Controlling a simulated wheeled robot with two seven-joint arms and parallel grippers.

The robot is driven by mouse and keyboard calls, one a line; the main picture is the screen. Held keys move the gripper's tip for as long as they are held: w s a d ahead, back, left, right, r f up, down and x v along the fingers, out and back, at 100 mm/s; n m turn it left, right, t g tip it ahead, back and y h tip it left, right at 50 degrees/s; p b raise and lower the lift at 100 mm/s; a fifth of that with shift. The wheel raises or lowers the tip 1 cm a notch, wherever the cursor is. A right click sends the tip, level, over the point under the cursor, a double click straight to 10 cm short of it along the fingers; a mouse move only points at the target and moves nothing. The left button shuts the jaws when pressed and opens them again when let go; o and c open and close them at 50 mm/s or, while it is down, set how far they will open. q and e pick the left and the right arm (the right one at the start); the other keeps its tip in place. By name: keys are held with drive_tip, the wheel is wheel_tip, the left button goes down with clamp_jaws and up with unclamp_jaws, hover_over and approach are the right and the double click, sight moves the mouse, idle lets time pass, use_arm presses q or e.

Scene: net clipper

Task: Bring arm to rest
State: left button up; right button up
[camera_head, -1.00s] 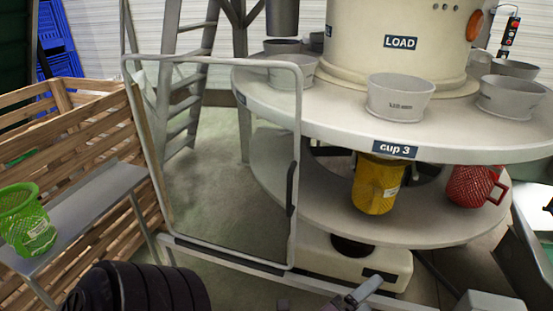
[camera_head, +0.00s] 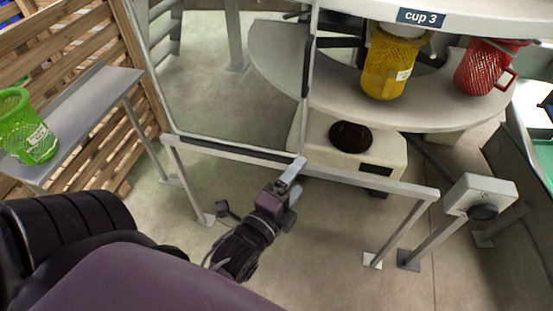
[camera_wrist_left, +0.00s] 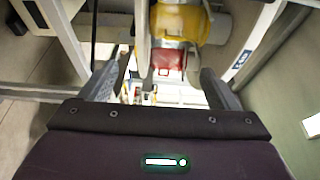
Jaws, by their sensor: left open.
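My left gripper (camera_head: 288,178) is open in the head view. It is in front of the grey rail below the gate frame, above the floor, with no object seen in it. The left wrist view shows its two dark fingers (camera_wrist_left: 163,68) spread apart. Beyond them are a yellow net (camera_wrist_left: 180,22) and a red one (camera_wrist_left: 168,58), apart from the fingers. My right arm and gripper are not in view.
The gate frame (camera_head: 305,100) and grey rail (camera_head: 385,184) stand close to the gripper. A green net (camera_head: 27,128) stands on the side shelf (camera_head: 85,105). A grey box on a post (camera_head: 482,190) is at right.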

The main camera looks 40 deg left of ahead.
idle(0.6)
use_arm(q)
drive_tip(key=s+a+f+n+g, duration=0.2)
drive_tip(key=f+g, duration=0.1)
drive_tip(key=f, duration=1)
drive_tip(key=s+a+f+n+g, duration=0.2)
drive_tip(key=f+n+g, duration=0.1)
drive_tip(key=f, duration=0.9)
drive_tip(key=s+a+f+n+g, duration=0.1)
drive_tip(key=a+f+n+g, duration=0.1)
drive_tip(key=f, duration=1.1)
drive_tip(key=s+d+f+n+g, duration=0.2)
drive_tip(key=s+f+n+g, duration=0.6)
drive_tip(key=s+f, duration=1.1)
drive_tip(key=s+g, duration=0.1)
drive_tip(key=s, duration=0.3)
drive_tip(key=shift+s+f+n, duration=0.15)
drive_tip(key=shift+s+n, duration=0.1)
drive_tip(key=shift+n, duration=0.05)
drive_tip(key=shift+s, duration=0.1)
